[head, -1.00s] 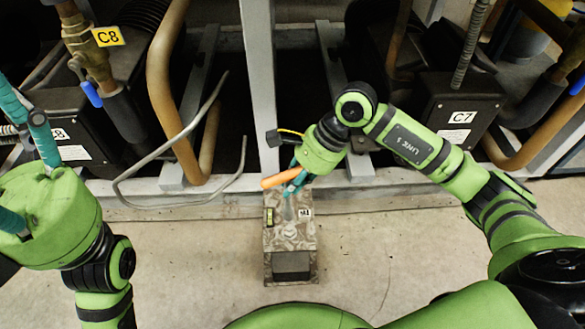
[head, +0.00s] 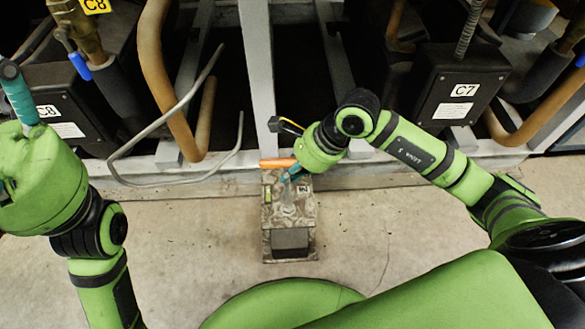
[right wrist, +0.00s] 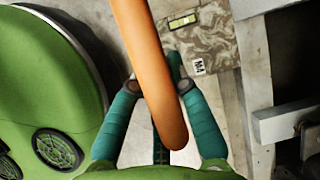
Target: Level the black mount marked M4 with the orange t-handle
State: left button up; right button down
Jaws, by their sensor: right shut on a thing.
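The mount (head: 273,215) marked M4 stands on the floor in front of the rack; it looks mottled grey-brown, not black. A small yellow-green level vial (head: 267,193) is on its top; the vial (right wrist: 184,20) and the M4 label (right wrist: 198,66) show in the right wrist view. The orange t-handle (head: 275,163) is above the mount's rear edge, its bar nearly horizontal in the head view. My right gripper (head: 291,172) is shut on it; the bar (right wrist: 150,70) crosses between my teal fingers. The handle's lower end is hidden. My left gripper (head: 18,95) is at the left edge, partly cut off.
The rack's base rail (head: 380,175) and grey upright (head: 258,70) stand just behind the mount. A bent grey tube (head: 165,183) hangs low at the left. Black boxes labelled C8 (head: 58,118) and C7 (head: 462,90) flank the bay. Floor beside the mount is clear.

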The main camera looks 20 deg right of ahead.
jog(key=shift+f+b, duration=0.25)
jog(key=shift+b, duration=0.05)
dwell(0.5)
dwell(0.5)
jog(key=shift+f+b, duration=1.2)
jog(key=shift+f, duration=0.05)
dwell(0.8)
jog(key=c, duration=1.9)
grip_release()
grip_shut()
jog(key=shift+f+n, duration=0.15)
jog(key=shift+n, duration=0.15)
jog(key=shift+w+d+n+g+b, duration=0.15)
jog(key=shift+n+g+b, duration=0.25)
jog(key=shift+n+b, duration=0.35)
jog(key=shift+n, duration=0.25)
